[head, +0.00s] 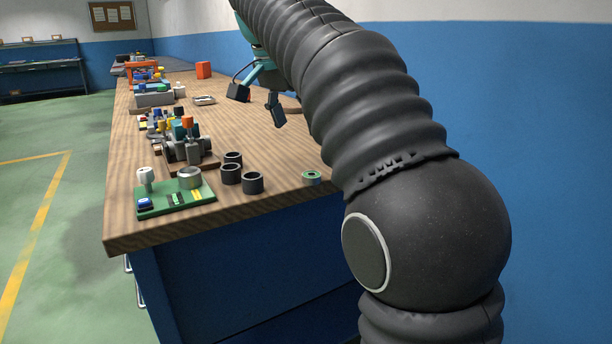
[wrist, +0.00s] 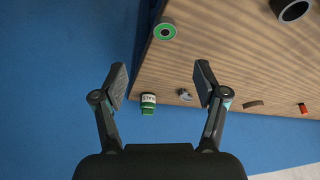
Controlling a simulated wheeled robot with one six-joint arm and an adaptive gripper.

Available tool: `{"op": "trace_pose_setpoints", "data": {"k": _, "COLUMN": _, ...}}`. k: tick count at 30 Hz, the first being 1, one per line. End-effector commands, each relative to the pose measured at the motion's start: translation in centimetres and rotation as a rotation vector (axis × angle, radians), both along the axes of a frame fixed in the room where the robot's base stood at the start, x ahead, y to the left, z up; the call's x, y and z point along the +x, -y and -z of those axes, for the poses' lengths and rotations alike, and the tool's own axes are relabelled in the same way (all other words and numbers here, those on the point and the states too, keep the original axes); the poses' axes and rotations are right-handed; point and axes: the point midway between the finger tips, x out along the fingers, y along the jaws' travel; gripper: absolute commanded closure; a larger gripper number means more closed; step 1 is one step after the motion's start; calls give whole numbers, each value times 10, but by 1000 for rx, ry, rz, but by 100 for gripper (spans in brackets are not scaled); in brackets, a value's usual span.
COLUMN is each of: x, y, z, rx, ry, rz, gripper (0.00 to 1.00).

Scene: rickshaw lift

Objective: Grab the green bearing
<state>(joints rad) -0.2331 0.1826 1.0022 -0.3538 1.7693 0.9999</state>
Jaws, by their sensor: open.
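The green bearing (head: 311,178), a small ring with a green top, stands on the wooden bench near its front edge, just left of my arm in the head view. In the wrist view the green bearing (wrist: 164,38) lies near the top, beyond my fingertips. My gripper (wrist: 160,78) is open and empty, with its fingers spread wide. In the head view my gripper (head: 257,101) hangs above the bench, farther back than the bearing. Part of it is hidden behind my arm.
Several dark cylinders (head: 253,184) stand left of the bearing. A green board (head: 172,205) with parts lies at the front left corner. A small green and white container (wrist: 148,104) shows between my fingers. The blue wall (head: 560,120) borders the bench.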

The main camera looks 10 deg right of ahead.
Motion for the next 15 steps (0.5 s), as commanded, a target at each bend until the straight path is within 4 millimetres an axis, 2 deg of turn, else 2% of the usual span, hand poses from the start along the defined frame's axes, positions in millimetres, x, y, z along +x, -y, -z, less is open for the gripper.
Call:
{"op": "trace_pose_setpoints", "data": {"k": 4, "x": 10, "y": -5, "z": -5, "rx": -2, "ry": 7, "rz": 58, "gripper": 28}}
{"op": "trace_pose_setpoints", "data": {"k": 7, "x": 13, "y": -4, "z": -1, "rx": -1, "ry": 9, "rz": 72, "gripper": 28}}
{"op": "trace_pose_setpoints", "data": {"k": 15, "x": 22, "y": 10, "z": 43, "rx": -1, "ry": 7, "rz": 75, "gripper": 28}}
